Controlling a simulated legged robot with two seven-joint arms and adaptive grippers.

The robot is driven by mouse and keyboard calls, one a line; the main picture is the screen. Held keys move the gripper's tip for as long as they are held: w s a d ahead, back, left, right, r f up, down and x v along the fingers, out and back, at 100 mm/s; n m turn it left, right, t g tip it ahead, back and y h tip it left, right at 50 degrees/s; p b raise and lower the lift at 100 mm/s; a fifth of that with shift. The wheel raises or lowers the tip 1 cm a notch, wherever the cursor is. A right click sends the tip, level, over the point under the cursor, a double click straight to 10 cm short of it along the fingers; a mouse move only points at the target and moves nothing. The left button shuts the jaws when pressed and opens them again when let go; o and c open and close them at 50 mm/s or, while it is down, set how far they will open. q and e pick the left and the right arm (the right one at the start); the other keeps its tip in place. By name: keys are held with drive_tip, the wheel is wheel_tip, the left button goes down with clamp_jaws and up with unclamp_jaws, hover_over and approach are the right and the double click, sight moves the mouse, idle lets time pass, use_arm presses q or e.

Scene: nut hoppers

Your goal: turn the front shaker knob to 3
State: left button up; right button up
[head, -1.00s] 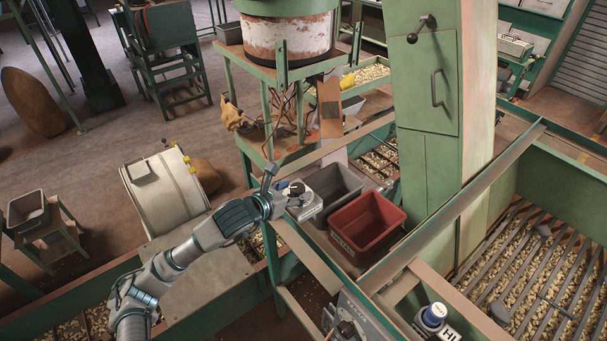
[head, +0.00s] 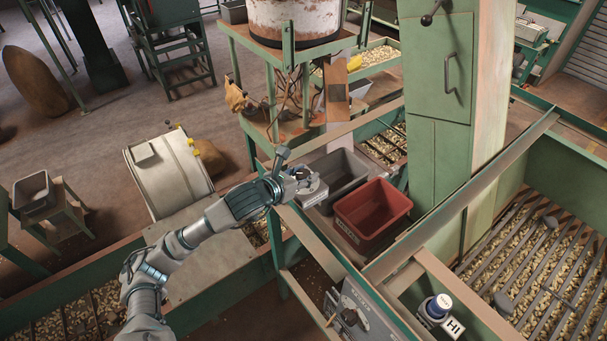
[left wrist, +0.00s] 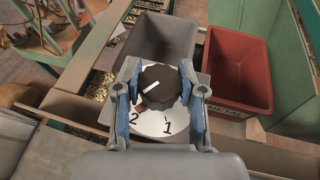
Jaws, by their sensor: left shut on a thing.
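My left gripper (head: 297,177) is at a dark round knob (left wrist: 160,86) on a white dial (left wrist: 158,122). In the left wrist view its two fingers (left wrist: 161,92) stand on either side of the knob and are shut on it. The knob has a short white pointer line, slanting down to the left in that view. The numbers 2 and 1 show on the near part of the dial; other marks are hidden by the knob and fingers. The dial sits on a small grey box (head: 313,195). My right gripper is not in view.
A grey bin (head: 350,190) and a red bin (head: 386,233) stand right beside the dial box. Another dark knob (head: 348,317) is on a grey panel at the bottom. Green rails run around nut troughs.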

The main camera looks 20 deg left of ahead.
use_arm(q)
drive_tip(key=shift+f, duration=0.3)
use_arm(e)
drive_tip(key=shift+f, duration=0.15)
use_arm(q)
drive_tip(key=shift+f+m+g+h+b, duration=0.15)
drive_tip(key=shift+m+g+h+b, duration=0.55)
drive_tip(key=shift+m+h+b, duration=0.35)
drive_tip(key=m+g+h+b, duration=0.2)
drive_tip(key=m+g+h, duration=0.2)
drive_tip(key=m, duration=0.1)
drive_tip(key=shift+m+g, duration=0.25)
drive_tip(key=shift+g, duration=0.15)
drive_tip(key=shift+s+m+g+h+b, duration=0.1)
drive_tip(key=shift+m+g+h+b, duration=0.75)
drive_tip(key=shift+m+g, duration=1.35)
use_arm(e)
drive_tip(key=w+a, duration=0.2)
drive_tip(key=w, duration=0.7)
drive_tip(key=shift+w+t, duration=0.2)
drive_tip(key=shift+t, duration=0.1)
use_arm(q)
drive_tip(key=shift+r, duration=0.2)
drive_tip(key=o, duration=1.1)
drive_tip(key=shift+o, duration=0.2)
drive_tip(key=shift+a, duration=0.15)
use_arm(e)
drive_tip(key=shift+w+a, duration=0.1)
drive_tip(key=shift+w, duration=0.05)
